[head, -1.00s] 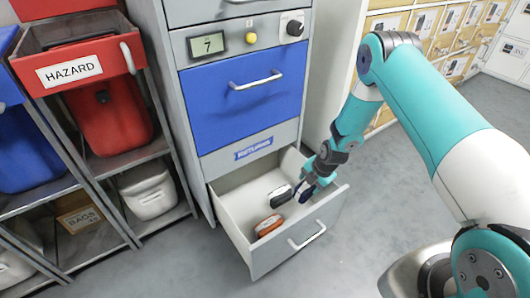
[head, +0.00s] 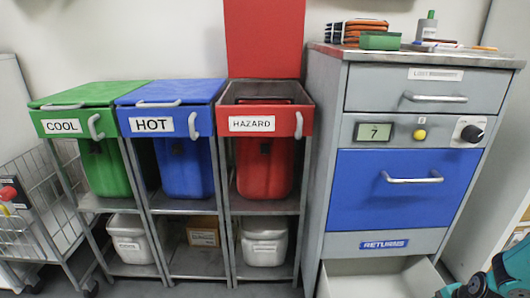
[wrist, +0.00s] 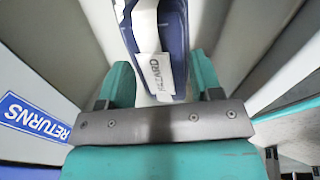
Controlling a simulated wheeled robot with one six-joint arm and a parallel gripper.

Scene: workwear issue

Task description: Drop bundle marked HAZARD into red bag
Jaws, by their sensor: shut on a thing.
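A dark blue bundle (wrist: 177,30) with a white band and a tag reading HAZARD (wrist: 157,73) is between the fingers of my gripper (wrist: 162,80) in the wrist view. My gripper is shut on it. The red bag (head: 264,170) hangs in the rack below a red front labelled HAZARD (head: 252,124) in the head view. Its red lid (head: 265,38) stands raised and its top is open.
Blue HOT (head: 170,120) and green COOL (head: 80,122) bags with closed lids stand left of the red one. The grey cabinet (head: 325,150) stands to its right, its bottom drawer (head: 375,283) pulled out. A wire cart (head: 45,200) is at far left.

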